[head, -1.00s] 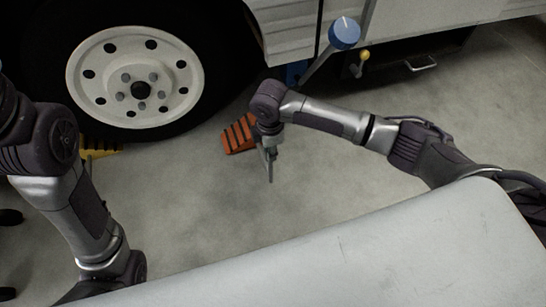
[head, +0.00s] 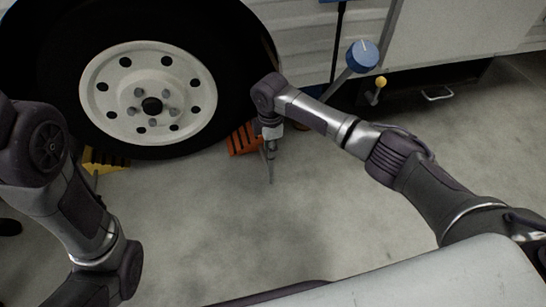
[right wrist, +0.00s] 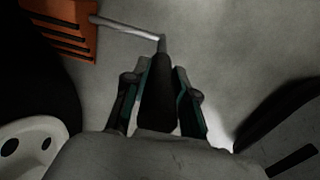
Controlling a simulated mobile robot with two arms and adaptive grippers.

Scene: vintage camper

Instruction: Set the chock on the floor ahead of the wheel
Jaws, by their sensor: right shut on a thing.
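The orange chock (head: 241,139) with dark grooves is low at the right side of the white-rimmed wheel (head: 150,97). It is close against the tyre in the head view; I cannot tell whether they touch or whether its base is flat on the floor. My right gripper (head: 269,152) is just right of it, pointing down. In the right wrist view the gripper (right wrist: 158,95) is shut on a dark handle (right wrist: 156,100), whose pale rod (right wrist: 122,27) runs to the orange chock (right wrist: 62,24).
A yellow chock (head: 104,160) sits at the left side of the tyre. The camper's wall, with a blue knob (head: 362,56) and a yellow-knobbed lever (head: 380,83), stands behind my right arm. The grey floor (head: 220,220) in front is clear.

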